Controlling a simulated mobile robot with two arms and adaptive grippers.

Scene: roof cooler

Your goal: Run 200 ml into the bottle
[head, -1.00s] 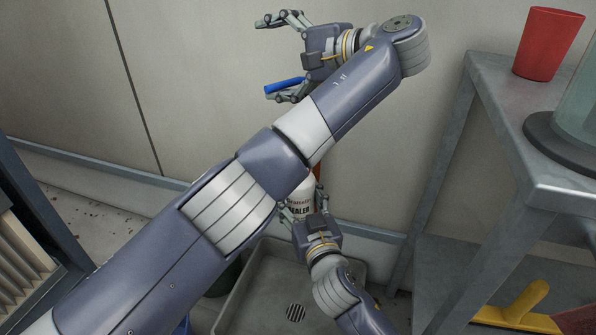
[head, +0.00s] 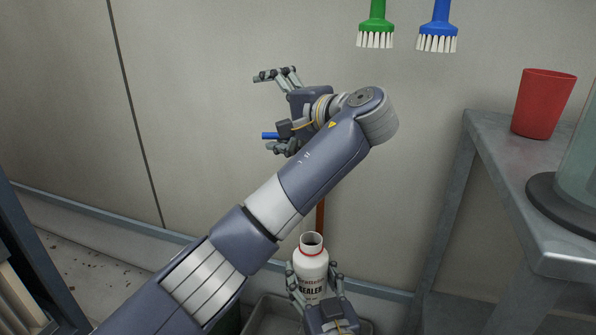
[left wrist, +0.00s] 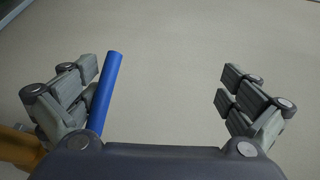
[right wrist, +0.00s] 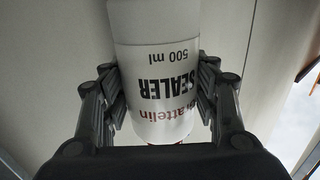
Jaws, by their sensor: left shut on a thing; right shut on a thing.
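The white bottle (head: 311,286), labelled SEALER, stands upright in the head view with its mouth uncapped. In the right wrist view the bottle (right wrist: 155,60) shows a 500 ml mark; its contents cannot be seen. My right gripper (head: 314,272) is shut around the bottle's sides. My left gripper (head: 265,112) is up near the wall, its fingers wide apart. A blue bar (left wrist: 107,92) lies along the inner side of one left finger, clear of the opposite finger. The blue bar (head: 270,136) also shows in the head view. Its far end and attachment are hidden.
A metal shelf (head: 490,140) at the right holds a red cup (head: 543,104) and a clear vessel (head: 582,145) on a dark base. A green brush (head: 375,25) and a blue brush (head: 438,28) hang on the wall. A grey basin (head: 270,317) lies below the bottle.

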